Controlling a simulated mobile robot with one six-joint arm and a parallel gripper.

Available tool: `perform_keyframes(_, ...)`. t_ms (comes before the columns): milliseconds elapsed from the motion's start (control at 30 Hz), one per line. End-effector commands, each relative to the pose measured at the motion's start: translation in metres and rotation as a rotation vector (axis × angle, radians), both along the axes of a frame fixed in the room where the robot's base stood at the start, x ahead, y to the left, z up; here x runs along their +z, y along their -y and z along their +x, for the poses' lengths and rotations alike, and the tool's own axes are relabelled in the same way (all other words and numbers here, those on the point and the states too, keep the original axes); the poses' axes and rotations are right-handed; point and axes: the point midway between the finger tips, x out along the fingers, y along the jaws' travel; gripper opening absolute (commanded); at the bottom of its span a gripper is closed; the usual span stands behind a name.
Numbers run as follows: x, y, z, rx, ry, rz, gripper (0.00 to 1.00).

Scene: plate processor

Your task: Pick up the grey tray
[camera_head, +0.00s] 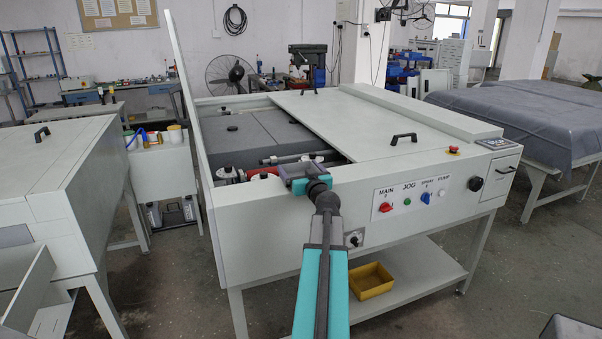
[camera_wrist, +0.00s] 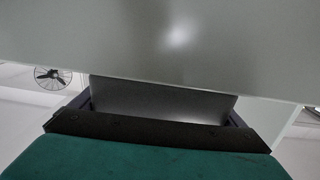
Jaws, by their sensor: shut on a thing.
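My gripper (camera_head: 292,180) is at the front left edge of the plate processor (camera_head: 265,232), above its front panel and beside the open bay. In the wrist view, my gripper (camera_wrist: 160,118) is shut on a flat grey piece (camera_wrist: 160,102) between the dark fingers. It looks like the grey tray, but its outline is mostly hidden. In the head view the arm covers the spot below the gripper. Dark grey flat blocks (camera_head: 245,135) lie in the open bay behind the gripper.
A tall pale panel (camera_head: 186,90) stands upright at the bay's left. A sliding cover (camera_head: 350,115) with black handles lies to the right. Red-and-white fittings (camera_head: 230,176) sit close by the gripper. A yellow bin (camera_head: 371,281) is on the lower shelf. A pale surface (camera_wrist: 180,40) fills the top of the wrist view.

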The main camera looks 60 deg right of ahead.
Motion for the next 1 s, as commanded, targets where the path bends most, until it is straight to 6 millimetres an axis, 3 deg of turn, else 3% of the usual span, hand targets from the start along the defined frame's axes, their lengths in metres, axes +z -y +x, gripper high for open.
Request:
perform_keyframes(600, 0.035, 0.000, 0.000, 0.001, 0.001, -0.002, 0.70)
perform_keyframes(1000, 0.037, -0.025, -0.054, -0.002, 0.000, -0.001, 0.70)
